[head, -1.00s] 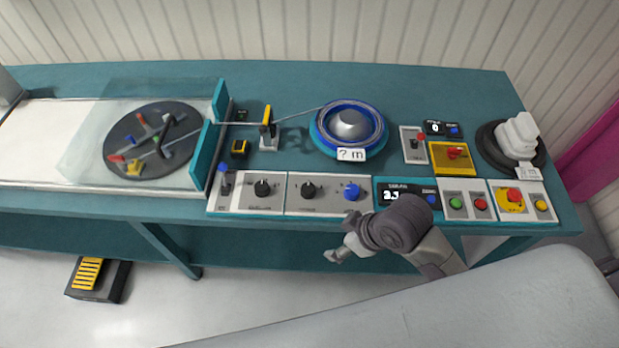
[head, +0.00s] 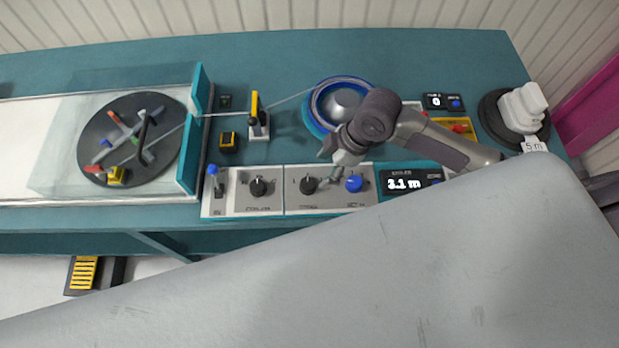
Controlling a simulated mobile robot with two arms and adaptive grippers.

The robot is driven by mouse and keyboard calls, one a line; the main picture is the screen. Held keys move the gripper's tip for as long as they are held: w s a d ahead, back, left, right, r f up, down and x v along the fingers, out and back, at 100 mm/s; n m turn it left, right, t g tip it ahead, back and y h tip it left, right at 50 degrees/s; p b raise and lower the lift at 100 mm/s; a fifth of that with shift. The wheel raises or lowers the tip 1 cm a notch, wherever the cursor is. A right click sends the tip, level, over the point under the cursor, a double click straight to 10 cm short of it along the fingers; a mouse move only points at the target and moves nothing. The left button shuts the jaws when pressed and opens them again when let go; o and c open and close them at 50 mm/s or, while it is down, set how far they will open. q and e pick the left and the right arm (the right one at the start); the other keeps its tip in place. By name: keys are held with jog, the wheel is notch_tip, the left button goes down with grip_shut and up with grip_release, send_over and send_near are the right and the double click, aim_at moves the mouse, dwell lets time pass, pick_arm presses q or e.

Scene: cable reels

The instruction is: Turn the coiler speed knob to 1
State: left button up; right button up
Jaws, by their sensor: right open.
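The control panel (head: 243,203) runs along the front edge of the teal table. It carries a black knob (head: 259,187) on its left section. A second black knob (head: 308,185) and a blue knob (head: 354,183) sit on its right section. The printed labels are too small to read, so I cannot tell which knob is the coiler speed knob. My right gripper (head: 331,168) is open and empty, above the right section between the second black knob and the blue knob. No contact with a knob is clear. My left gripper is not in view.
A display (head: 403,184) reads 3.1 m. A blue coil (head: 324,104) lies behind my right arm, partly hidden. A lever with a yellow top (head: 255,105) stands left of it. A dark reel disc (head: 98,126) lies at the left, a white spool (head: 522,107) at the right.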

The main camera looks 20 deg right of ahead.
aim_at(309, 183)
jog(key=x, duration=0.4)
jog(key=shift+w+f, duration=0.1)
jog(key=shift+w, duration=0.2)
jog(key=p+x, duration=0.1)
jog(key=x, duration=0.3)
jog(key=shift+w, duration=0.1)
jog(key=shift+a+f, duration=0.15)
jog(key=shift+f, duration=0.25)
jog(key=shift+a+f, duration=0.1)
jog(key=shift+f, duration=0.2)
jog(key=c, duration=0.9)
jog(key=shift+c, duration=1.2)
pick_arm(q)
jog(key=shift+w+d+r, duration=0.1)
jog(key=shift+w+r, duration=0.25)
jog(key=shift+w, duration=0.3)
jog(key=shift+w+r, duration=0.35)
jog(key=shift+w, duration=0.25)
